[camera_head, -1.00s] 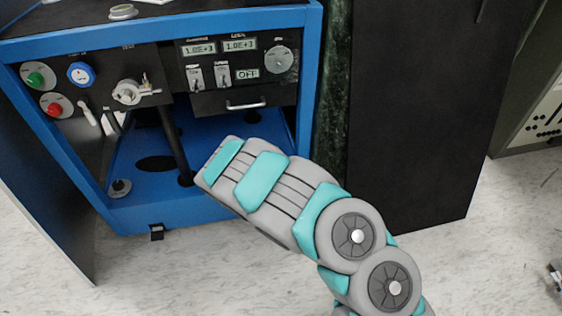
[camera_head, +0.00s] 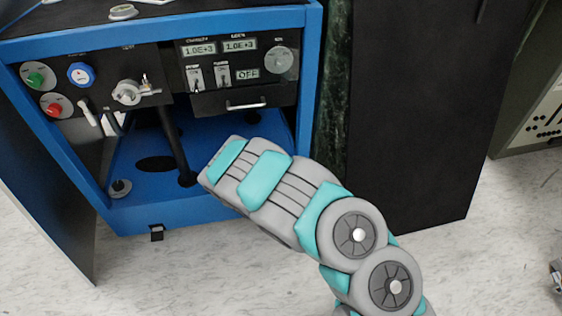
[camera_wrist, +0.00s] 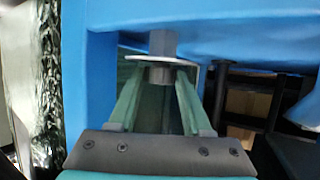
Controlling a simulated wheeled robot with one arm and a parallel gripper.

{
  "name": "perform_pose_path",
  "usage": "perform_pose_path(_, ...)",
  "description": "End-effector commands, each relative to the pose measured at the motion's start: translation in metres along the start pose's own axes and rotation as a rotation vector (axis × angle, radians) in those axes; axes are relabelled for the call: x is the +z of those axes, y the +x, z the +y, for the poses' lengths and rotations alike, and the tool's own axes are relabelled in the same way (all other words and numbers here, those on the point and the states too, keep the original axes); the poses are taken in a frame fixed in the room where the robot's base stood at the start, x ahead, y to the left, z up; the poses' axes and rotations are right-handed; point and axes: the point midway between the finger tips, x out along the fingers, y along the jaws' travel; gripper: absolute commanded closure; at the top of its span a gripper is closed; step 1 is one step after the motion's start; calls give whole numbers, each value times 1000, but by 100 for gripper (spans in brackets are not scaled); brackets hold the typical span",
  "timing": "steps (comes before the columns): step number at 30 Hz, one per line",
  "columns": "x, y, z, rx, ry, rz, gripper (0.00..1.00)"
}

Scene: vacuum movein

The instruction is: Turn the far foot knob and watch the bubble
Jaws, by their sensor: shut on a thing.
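In the wrist view, my gripper (camera_wrist: 159,78) has its two green fingers on either side of a grey foot knob (camera_wrist: 162,45), shut on it. The knob has a short stem and a thin flat disc, and sits under the blue frame (camera_wrist: 101,70). In the head view my forearm covers the cabinet's lower front right, and the gripper and that knob are hidden. A round fitting (camera_head: 123,12), perhaps the bubble level, sits on the cabinet top; no bubble can be made out.
The blue cabinet (camera_head: 140,216) has a panel with a blue dial (camera_head: 81,74), green and red buttons, and displays. A dark post (camera_head: 174,140) stands inside. A black panel (camera_head: 420,110) is to the right. Pale floor (camera_head: 200,275) is clear in front.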

Motion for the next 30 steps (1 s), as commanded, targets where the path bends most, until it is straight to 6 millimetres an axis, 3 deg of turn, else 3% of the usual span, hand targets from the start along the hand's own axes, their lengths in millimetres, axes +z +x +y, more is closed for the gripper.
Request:
perform_pose_path(4,0,0,0,1,0,0,100)
perform_pose_path(16,-2,-1,0,28,13,0,100)
perform_pose_path(30,-4,-2,-5,203,88,-2,100)
